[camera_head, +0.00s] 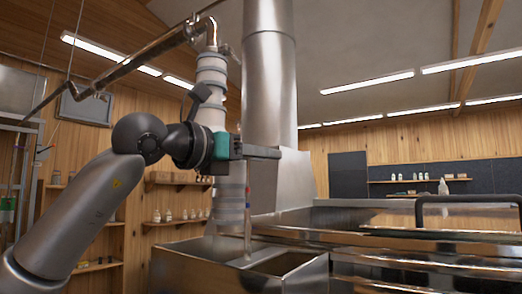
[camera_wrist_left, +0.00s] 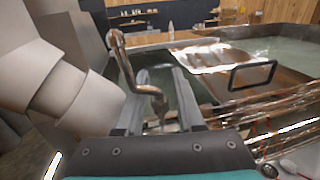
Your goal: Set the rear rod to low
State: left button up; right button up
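In the head view a thin upright rod (camera_head: 247,212) with red and blue marks stands at the metal pan, below my left gripper (camera_head: 276,152). I cannot tell for certain whether it is the rear rod. The gripper is level, pointing right in front of the wide metal stack. In the left wrist view the two fingers of my left gripper (camera_wrist_left: 160,92) are spread apart. A bent copper-coloured tube or rod (camera_wrist_left: 124,62) shows between and beyond them; I see no clear contact. My right gripper is in neither view.
The metal stack (camera_head: 269,75) rises close behind the gripper. A grey jointed pipe (camera_head: 211,75) stands beside it. Open metal pans (camera_head: 400,240) spread to the right, with a dark handle (camera_head: 465,199). Shelves with bottles (camera_head: 180,218) line the wooden wall.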

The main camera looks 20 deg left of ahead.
pick_arm(q)
jog(key=shift+c, duration=0.4)
grip_shut()
dwell(1.0)
